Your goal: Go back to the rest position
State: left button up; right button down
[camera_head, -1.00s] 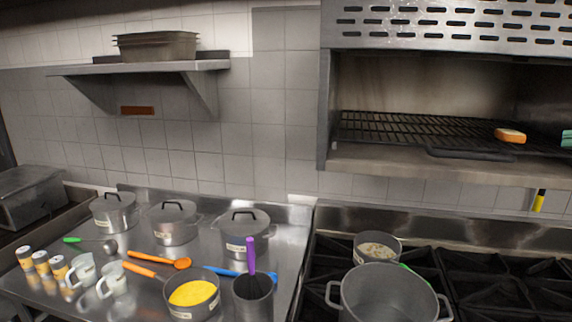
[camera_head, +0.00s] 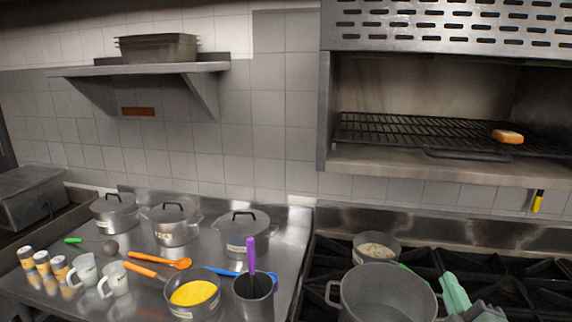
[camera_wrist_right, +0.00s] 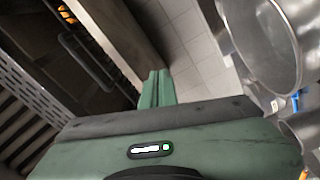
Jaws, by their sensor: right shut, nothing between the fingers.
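My right gripper (camera_head: 455,293) is at the lower right of the head view, above the stove and just right of the large grey pot (camera_head: 385,292). Its green fingers are together with nothing between them. My left gripper is not in view.
A smaller pot (camera_head: 376,247) stands behind the large pot. The steel counter (camera_head: 130,270) at left holds lidded pots, mugs, jars, utensils and a pan of yellow food (camera_head: 193,293).

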jog(key=s+f+m+g, duration=0.5)
jog(key=f, duration=0.8)
jog(key=s+a+f+m+g+y, duration=0.2)
jog(key=s+a+f+g, duration=0.3)
jog(key=s+f, duration=0.4)
jog(key=s+a+f+m+g+y, duration=0.1)
jog(key=s+a+f+m+g, duration=0.2)
jog(key=s+a+f+g, duration=0.55)
jog(key=s+d+f+t+b, duration=0.1)
jog(key=s+d+f+b, duration=0.15)
jog(key=f, duration=1.35)
jog(key=s+d+f+t+b, duration=0.15)
jog(key=f+b, duration=0.25)
jog(key=f, duration=1.2)
jog(key=s+d+f+g+b, duration=0.1)
jog(key=s+d+f+b, duration=0.1)
jog(key=s+f, duration=1.5)
jog(key=shift+f+n+b, duration=0.4)
jog(key=shift+f+b, duration=0.35)
jog(key=shift+f, duration=0.1)
jog(key=shift+s+d, duration=0.1)
jog(key=shift+d, duration=0.05)
